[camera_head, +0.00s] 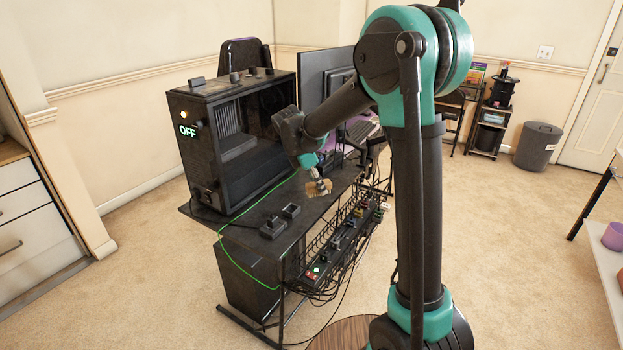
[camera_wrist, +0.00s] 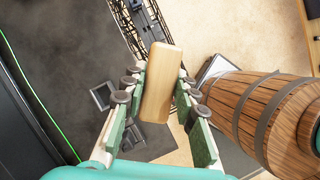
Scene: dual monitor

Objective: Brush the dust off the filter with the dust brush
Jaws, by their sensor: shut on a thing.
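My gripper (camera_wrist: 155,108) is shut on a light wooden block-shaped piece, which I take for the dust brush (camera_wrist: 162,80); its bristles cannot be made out. In the head view my gripper (camera_head: 316,172) hangs above the right edge of the dark desk, with the tan brush (camera_head: 319,188) just below it. The filter cannot be told for certain in either view. A black computer case (camera_head: 228,150) with a green OFF sign stands on the desk to the left of my gripper.
Small dark square parts (camera_head: 291,210) lie on the desk (camera_head: 245,222). A wire rack with cables (camera_head: 340,240) runs along the desk's side. A monitor (camera_head: 318,80) stands behind my arm. A wooden barrel (camera_wrist: 262,112) is close on the right in the wrist view.

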